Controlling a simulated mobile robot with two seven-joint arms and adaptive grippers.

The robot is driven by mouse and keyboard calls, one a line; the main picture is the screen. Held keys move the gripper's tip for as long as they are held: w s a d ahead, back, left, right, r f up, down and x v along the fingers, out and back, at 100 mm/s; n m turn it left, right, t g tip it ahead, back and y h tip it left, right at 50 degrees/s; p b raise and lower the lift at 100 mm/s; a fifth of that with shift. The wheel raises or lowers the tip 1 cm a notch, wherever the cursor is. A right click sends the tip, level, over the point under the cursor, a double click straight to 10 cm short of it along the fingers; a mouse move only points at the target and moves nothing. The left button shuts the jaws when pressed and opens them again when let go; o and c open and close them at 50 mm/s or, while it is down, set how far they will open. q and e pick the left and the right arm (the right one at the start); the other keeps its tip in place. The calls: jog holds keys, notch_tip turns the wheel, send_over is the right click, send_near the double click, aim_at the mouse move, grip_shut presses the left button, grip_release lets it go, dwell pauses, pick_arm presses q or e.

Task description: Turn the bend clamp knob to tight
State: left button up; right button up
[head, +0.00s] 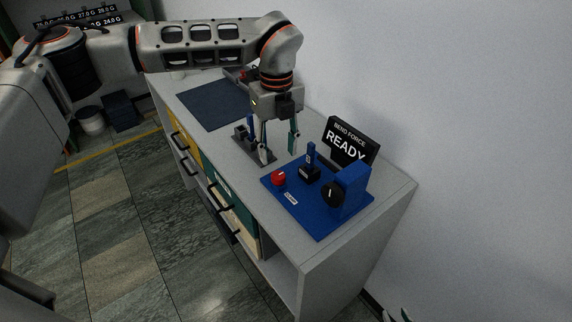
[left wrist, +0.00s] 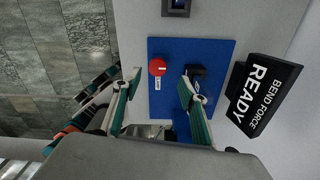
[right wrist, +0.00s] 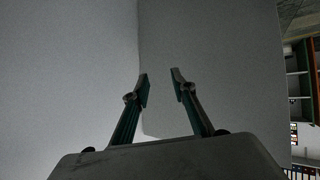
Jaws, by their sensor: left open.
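The red clamp knob (head: 278,177) with a white mark sits at the front left of a blue base plate (head: 316,226), beside a white CLAMP label (head: 290,198). The knob (left wrist: 158,67) also shows in the left wrist view, in the gap between the finger lines. My left gripper (head: 278,150) is open and empty. In the head view it hangs above and left of the knob, apart from it. My right gripper (right wrist: 161,76) is open and empty in the right wrist view, facing plain grey surfaces.
The plate also carries a small post fixture (head: 310,167) and a blue block (head: 353,180) with a black knob (head: 334,194). A BEND FORCE sign (head: 349,143) behind reads READY. A grey holder (head: 242,143) stands left of the plate, near a dark mat (head: 213,103).

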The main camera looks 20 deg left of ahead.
aim_at(278, 175)
pick_arm(q)
jog(key=shift+s+f, duration=0.35)
notch_tip(278, 175, down, 3)
jog(key=shift+s+r, duration=0.15)
jog(key=shift+r, duration=0.05)
notch_tip(278, 175, down, 3)
jog(key=shift+f+p, duration=0.1)
jog(key=shift+p, duration=0.3)
jog(key=shift+f, duration=0.4)
jog(key=c, duration=1.1)
pick_arm(e)
jog(key=shift+s+a+r, duration=0.1)
jog(key=shift+s+r, duration=0.25)
jog(key=shift+s, duration=0.35)
